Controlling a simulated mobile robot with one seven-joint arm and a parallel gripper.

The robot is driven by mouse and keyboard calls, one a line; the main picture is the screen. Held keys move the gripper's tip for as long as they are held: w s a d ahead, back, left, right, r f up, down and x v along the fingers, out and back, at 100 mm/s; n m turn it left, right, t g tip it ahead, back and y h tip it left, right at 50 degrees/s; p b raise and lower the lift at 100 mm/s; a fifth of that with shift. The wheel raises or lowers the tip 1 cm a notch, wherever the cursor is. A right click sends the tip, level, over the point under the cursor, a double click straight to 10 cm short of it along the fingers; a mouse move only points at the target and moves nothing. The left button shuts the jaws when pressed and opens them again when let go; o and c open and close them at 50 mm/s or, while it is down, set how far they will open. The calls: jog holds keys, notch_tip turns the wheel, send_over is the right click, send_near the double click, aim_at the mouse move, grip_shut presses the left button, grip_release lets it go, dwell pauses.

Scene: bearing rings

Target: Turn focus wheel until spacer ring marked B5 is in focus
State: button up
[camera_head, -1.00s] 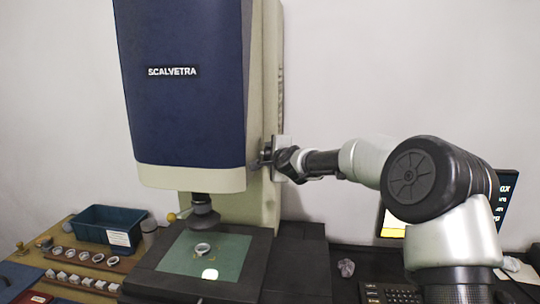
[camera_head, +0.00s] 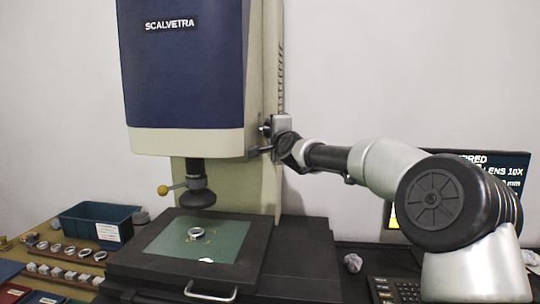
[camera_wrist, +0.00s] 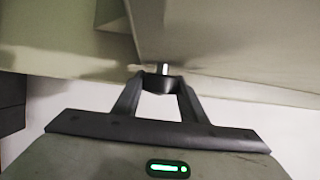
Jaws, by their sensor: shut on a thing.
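The focus wheel, a small dark knob (camera_wrist: 161,84), sits between the fingertips of my gripper (camera_wrist: 160,88) in the wrist view. The fingers are shut on it from both sides. In the head view my gripper (camera_head: 268,149) is at the right side of the microscope head, and the arm hides much of the wheel. A pale spacer ring (camera_head: 195,233) lies on the green stage plate (camera_head: 222,246) below the dark lens (camera_head: 197,197). I cannot read any marking on it. The screen (camera_head: 512,172) is partly hidden by my arm; "RRED" and "LENS 10X" show.
A blue bin (camera_head: 80,222) stands left of the stage. Several rings (camera_head: 70,251) and small blocks (camera_head: 57,273) sit in wooden racks there. A keypad (camera_head: 395,291) and a crumpled grey piece (camera_head: 352,262) lie right of the stage. The stage has a front handle (camera_head: 210,294).

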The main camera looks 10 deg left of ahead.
jog(key=f+b, duration=0.1)
jog(key=b, duration=0.1)
jog(key=shift+t+b, duration=0.3)
jog(key=shift+t, duration=0.1)
jog(key=shift+r+n+t+y+b, duration=0.25)
jog(key=shift+n+t+y+b, duration=0.15)
jog(key=shift+n+t+b, duration=0.15)
jog(key=shift+r+n+t+y, duration=0.25)
jog(key=shift+n+t+y, duration=0.4)
jog(key=shift+t+y, duration=0.25)
jog(key=shift+r+t, duration=0.1)
jog(key=shift+t, duration=0.15)
jog(key=o, duration=1.1)
jog(key=shift+c, duration=0.2)
jog(key=shift+s, duration=0.1)
jog(key=v, duration=1.7)
jog(key=shift+p, duration=0.3)
jog(key=shift+d, duration=0.15)
